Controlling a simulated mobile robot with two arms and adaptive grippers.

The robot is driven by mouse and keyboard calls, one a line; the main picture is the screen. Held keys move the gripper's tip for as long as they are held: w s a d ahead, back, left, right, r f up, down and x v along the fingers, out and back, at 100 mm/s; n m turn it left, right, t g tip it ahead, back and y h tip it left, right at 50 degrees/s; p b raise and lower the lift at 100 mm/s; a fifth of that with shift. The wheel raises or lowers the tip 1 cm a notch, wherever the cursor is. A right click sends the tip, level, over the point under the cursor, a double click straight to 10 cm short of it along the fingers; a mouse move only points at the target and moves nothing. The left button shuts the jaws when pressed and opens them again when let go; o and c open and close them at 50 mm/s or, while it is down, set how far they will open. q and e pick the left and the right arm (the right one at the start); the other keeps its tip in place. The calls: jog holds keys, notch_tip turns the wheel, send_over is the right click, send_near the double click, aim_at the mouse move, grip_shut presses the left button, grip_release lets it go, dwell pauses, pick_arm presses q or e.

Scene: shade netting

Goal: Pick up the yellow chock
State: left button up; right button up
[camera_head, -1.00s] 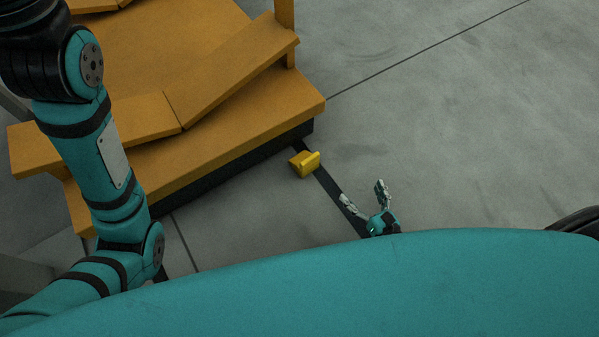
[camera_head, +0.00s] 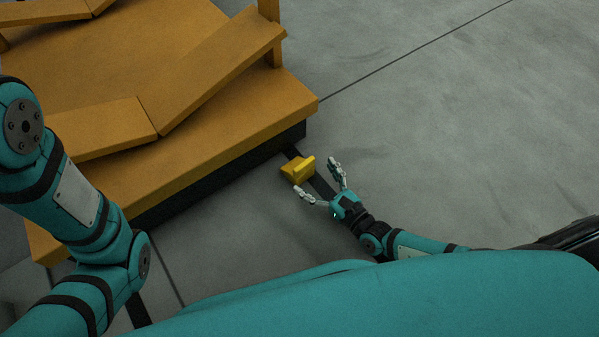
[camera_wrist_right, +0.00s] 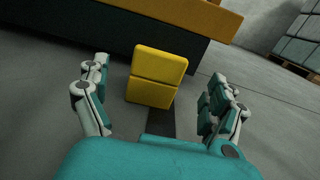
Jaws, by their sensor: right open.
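The yellow chock (camera_head: 297,170) sits on the grey floor by the front corner of the orange platform, on or beside a dark strip. My right gripper (camera_head: 318,177) is open and empty, with its fingers pointing at the chock from the lower right. In the right wrist view the chock (camera_wrist_right: 156,77) stands ahead of the palm, between the lines of the two spread fingers (camera_wrist_right: 158,92), and neither finger appears to touch it. My left arm shows at the left of the head view, but its gripper is out of view.
The orange platform (camera_head: 200,130) with a dark base (camera_head: 215,175) stands close behind the chock. Loose orange boards (camera_head: 220,80) lie tilted on it. Open concrete floor (camera_head: 450,130) stretches to the right. Grey blocks on a pallet (camera_wrist_right: 300,40) show far off in the wrist view.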

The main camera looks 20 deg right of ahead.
aim_at(306, 169)
jog(key=b+x, duration=0.3)
jog(key=x, duration=0.2)
jog(key=shift+w+a, duration=0.15)
jog(key=shift+w, duration=0.1)
jog(key=shift+r, duration=0.1)
jog(key=shift+c, duration=0.4)
jog(key=c, duration=1.3)
